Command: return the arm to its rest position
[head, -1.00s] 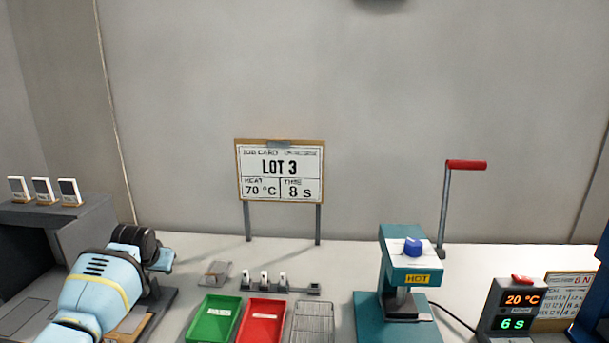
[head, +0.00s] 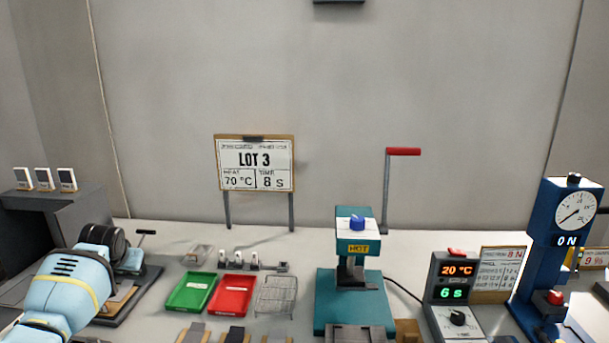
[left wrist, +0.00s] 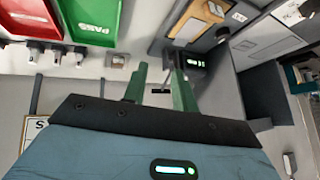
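My left arm, light blue with a yellow band, comes in at the lower left of the head view. Its gripper (head: 132,264) is over the grey fixture at the table's left; its fingertips are hard to make out there. In the left wrist view the two green fingers of my left gripper (left wrist: 160,75) stand apart, with nothing visibly held between them. My right arm and gripper are not in view.
A green tray (head: 191,292), a red tray (head: 234,296) and a wire rack (head: 276,296) lie right of the arm. The teal press (head: 357,248), control box (head: 457,296) and blue gauge stand (head: 549,245) stand farther right. A grey housing (head: 60,215) is at left.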

